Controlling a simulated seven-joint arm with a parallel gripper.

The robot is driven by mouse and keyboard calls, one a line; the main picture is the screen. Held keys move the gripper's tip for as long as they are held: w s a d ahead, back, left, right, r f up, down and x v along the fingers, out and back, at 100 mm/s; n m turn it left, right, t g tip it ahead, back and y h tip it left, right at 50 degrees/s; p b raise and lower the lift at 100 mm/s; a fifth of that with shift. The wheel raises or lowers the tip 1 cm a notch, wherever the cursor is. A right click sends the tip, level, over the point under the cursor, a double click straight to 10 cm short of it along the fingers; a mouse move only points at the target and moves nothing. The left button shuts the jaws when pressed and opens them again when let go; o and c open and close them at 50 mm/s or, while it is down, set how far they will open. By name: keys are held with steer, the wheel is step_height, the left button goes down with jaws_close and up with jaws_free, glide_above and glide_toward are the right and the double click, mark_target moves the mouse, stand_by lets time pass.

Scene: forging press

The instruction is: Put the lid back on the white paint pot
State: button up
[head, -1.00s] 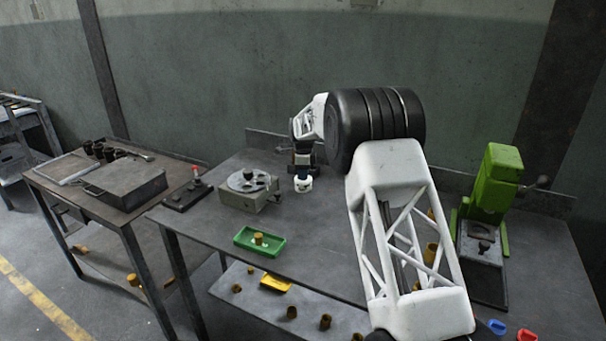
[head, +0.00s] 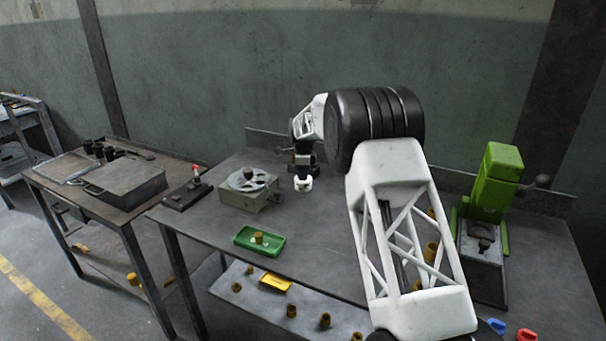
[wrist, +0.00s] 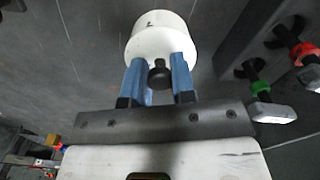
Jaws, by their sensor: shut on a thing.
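My gripper (wrist: 159,80) has two blue fingers, shut on the small black knob (wrist: 158,66) of the lid. A white round body (wrist: 160,22), the paint pot with its lid, lies just beyond the fingertips. The seam between lid and pot is not clear, so I cannot tell whether the lid is seated. In the head view the white pot (head: 303,185) is small on the bench, directly under my gripper (head: 303,174). Fine detail there is too small to read.
A grey box with a round dial (head: 248,182) stands left of the pot. A green tray (head: 259,241) lies in front on the bench. A green press (head: 492,185) stands at the right. Small handled tools (wrist: 304,50) show at the right of the wrist view.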

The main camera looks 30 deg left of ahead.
steer(key=o, duration=1.5)
steer(key=shift+c, duration=0.2)
steer(key=shift+r, duration=0.2)
steer(key=shift+r, duration=3.3)
jaws_close()
